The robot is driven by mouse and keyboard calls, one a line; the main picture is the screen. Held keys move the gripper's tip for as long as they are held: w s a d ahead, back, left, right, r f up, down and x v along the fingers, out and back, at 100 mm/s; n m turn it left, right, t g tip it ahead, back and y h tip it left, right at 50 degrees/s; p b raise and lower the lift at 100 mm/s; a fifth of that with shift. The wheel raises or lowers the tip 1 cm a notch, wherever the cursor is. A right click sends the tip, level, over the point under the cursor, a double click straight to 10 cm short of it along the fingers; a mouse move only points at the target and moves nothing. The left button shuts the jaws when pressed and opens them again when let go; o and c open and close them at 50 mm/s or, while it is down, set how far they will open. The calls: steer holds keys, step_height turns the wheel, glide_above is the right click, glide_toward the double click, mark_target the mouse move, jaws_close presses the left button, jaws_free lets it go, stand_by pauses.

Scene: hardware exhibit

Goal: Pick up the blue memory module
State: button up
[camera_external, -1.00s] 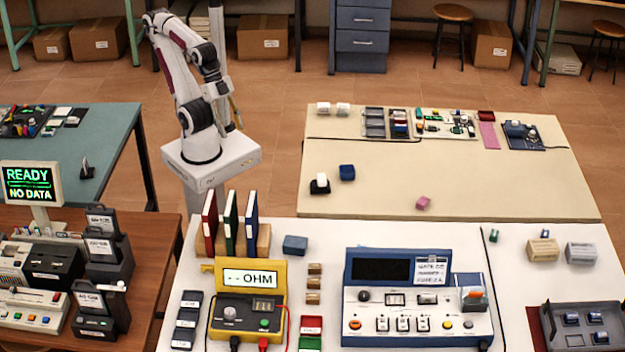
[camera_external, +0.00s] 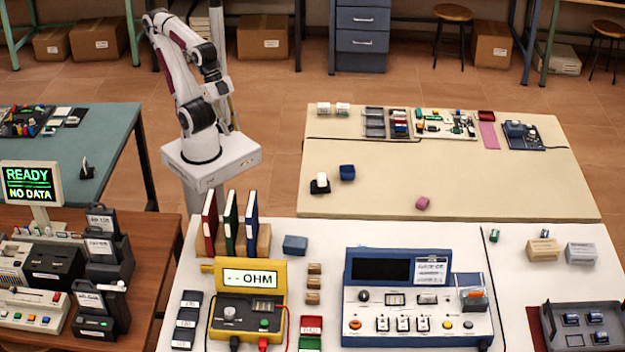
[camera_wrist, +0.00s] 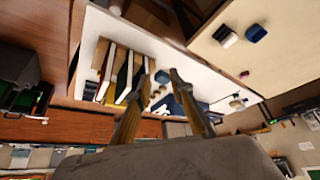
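Several blue pieces could be the memory module, and I cannot tell which. A dark blue block (camera_external: 347,173) lies on the cream table, and it also shows in the wrist view (camera_wrist: 256,33). A steel-blue block (camera_external: 295,245) lies on the white table right of the upright books; in the wrist view it appears between the fingertips (camera_wrist: 162,77), well beyond them. Small blue pieces (camera_external: 571,319) sit in a grey tray (camera_external: 556,338) at the lower right. My gripper (camera_wrist: 160,73) is open and empty, raised well away from the tables.
A black-and-white piece (camera_external: 320,184) lies beside the dark blue block, and a pink block (camera_external: 423,203) lies to its right. Red, green and blue books (camera_external: 230,222), a yellow ohmmeter (camera_external: 248,305) and a blue test console (camera_external: 418,300) stand on the white table.

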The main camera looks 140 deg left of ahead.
steer(key=shift+w, duration=0.1)
